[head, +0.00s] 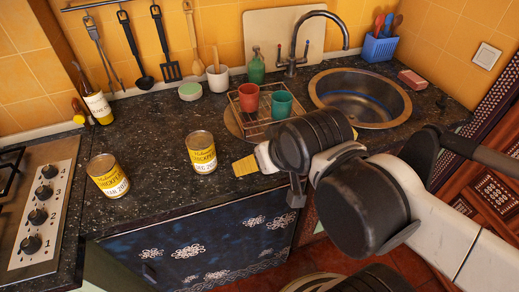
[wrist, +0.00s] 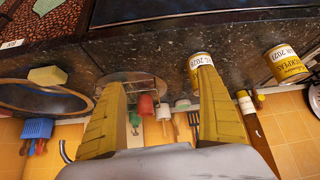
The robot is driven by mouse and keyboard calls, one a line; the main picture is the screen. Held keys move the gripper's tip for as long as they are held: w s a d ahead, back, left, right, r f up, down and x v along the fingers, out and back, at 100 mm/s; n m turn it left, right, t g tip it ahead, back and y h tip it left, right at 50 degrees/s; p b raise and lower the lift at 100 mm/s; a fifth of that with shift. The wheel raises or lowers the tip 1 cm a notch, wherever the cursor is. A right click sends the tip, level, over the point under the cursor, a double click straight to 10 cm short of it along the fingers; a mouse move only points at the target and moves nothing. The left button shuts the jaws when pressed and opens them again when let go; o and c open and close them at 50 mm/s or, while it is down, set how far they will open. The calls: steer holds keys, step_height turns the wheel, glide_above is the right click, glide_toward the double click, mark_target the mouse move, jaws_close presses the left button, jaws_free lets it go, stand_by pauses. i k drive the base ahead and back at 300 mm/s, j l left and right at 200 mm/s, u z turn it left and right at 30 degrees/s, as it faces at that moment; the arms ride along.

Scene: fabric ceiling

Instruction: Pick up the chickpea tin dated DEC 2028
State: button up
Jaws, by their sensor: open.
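Two yellow-labelled chickpea tins stand upright on the dark counter. The left tin (head: 108,176) is near the hob; its date seems to end in 202 or 2028, the month unclear. The right tin (head: 202,152) stands nearer my gripper (head: 246,165), its date too small to read surely.
A wire rack (head: 262,122) with a red cup (head: 249,97) and a teal cup (head: 281,104) stands behind my gripper. The sink (head: 360,98) is at the back right. The hob (head: 42,205) is at the left. The counter between the tins is clear.

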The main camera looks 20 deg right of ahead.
mark_target(199, 144)
steer(key=k+j+z, duration=0.2)
steer(key=j+z, duration=0.15)
steer(key=k+j+z, duration=0.35)
steer(key=i, duration=0.1)
